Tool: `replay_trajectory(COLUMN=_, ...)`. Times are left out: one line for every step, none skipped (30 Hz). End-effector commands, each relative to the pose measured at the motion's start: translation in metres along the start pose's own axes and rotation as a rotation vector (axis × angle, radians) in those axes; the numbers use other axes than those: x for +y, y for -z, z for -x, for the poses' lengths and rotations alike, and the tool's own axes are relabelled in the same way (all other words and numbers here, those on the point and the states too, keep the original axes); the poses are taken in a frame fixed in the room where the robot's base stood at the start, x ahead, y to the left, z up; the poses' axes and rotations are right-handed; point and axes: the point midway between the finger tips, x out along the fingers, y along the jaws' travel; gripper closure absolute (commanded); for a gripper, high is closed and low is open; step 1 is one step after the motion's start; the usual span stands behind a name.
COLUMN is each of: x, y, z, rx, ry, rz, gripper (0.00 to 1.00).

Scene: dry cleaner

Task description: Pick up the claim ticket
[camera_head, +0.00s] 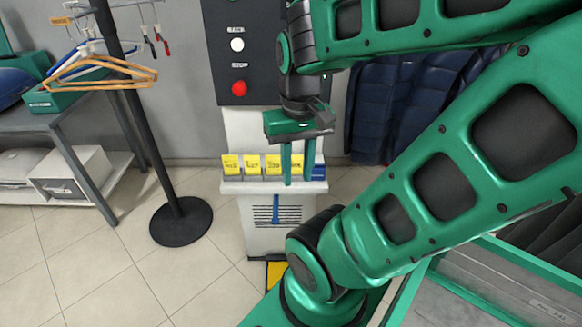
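Several yellow claim tickets stand upright in a row in a pale holder (250,187) on the front of a grey machine. The leftmost claim ticket (231,164) and the one beside it (252,163) show clearly. My gripper (298,180) points down at the right part of the row, with its two green fingers apart. A yellow ticket (297,162) shows between the fingers, and another (273,164) is just left of them. I cannot tell whether the fingers are around the ticket or in front of it, and no contact is visible.
The machine's dark panel (238,60) has a white button and a red button. A black pole on a round base (181,222) stands to the left, with hangers (100,75) above. A grey table (60,125) is at far left. Tiled floor between is clear.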

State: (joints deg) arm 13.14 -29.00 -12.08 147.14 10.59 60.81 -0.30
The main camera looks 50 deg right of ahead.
Motion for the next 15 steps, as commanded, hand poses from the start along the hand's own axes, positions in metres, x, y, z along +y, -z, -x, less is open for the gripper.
replay_trajectory(x=0.001, y=0.002, z=0.001, rx=0.004, ry=-0.001, rz=-0.025, gripper=0.73)
replay_trajectory(x=0.001, y=0.004, z=0.001, rx=0.003, ry=-0.002, rz=-0.045, gripper=0.73)
replay_trajectory(x=0.001, y=0.008, z=0.001, rx=0.003, ry=-0.004, rz=-0.081, gripper=0.73)
replay_trajectory(x=0.001, y=0.011, z=0.001, rx=0.003, ry=-0.004, rz=-0.113, gripper=0.73)
replay_trajectory(x=0.001, y=0.015, z=0.001, rx=0.002, ry=-0.006, rz=-0.149, gripper=0.73)
replay_trajectory(x=0.002, y=0.021, z=0.001, rx=0.002, ry=-0.006, rz=-0.201, gripper=0.73)
replay_trajectory(x=0.002, y=0.026, z=0.001, rx=0.001, ry=-0.005, rz=-0.246, gripper=0.73)
replay_trajectory(x=0.003, y=0.031, z=0.000, rx=0.001, ry=-0.004, rz=-0.291, gripper=0.73)
replay_trajectory(x=0.005, y=0.038, z=-0.001, rx=-0.001, ry=-0.002, rz=-0.354, gripper=0.73)
replay_trajectory(x=0.006, y=0.043, z=-0.002, rx=-0.004, ry=0.000, rz=-0.401, gripper=0.73)
replay_trajectory(x=0.007, y=0.049, z=-0.003, rx=-0.005, ry=0.004, rz=-0.447, gripper=0.73)
replay_trajectory(x=0.009, y=0.056, z=-0.004, rx=-0.007, ry=0.009, rz=-0.509, gripper=0.73)
replay_trajectory(x=0.011, y=0.061, z=-0.005, rx=-0.011, ry=0.013, rz=-0.555, gripper=0.73)
replay_trajectory(x=0.012, y=0.066, z=-0.007, rx=-0.015, ry=0.018, rz=-0.601, gripper=0.73)
replay_trajectory(x=0.015, y=0.073, z=-0.009, rx=-0.018, ry=0.025, rz=-0.663, gripper=0.73)
